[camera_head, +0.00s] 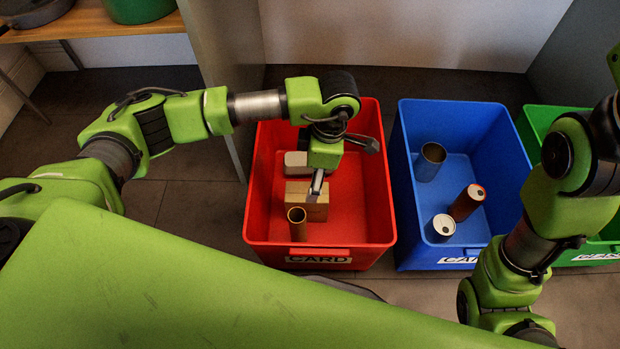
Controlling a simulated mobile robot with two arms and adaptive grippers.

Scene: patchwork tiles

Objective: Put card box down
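A brown card box (296,189) is inside the red bin labelled CARD (379,190), near its middle. My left gripper (317,186) reaches down into the bin from above, and its finger overlaps the top of the box. Only part of the gripper shows, so I cannot tell whether it grips the box or is apart from it. I also cannot tell whether the box rests on the bin floor. My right arm stands at the right edge, and its gripper is out of view.
A brown tube (297,224) and a pale box (297,164) are also in the red bin. A blue bin (484,119) beside it holds several cans. A green bin (539,119) stands farther right. A wooden shelf (95,20) is at upper left.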

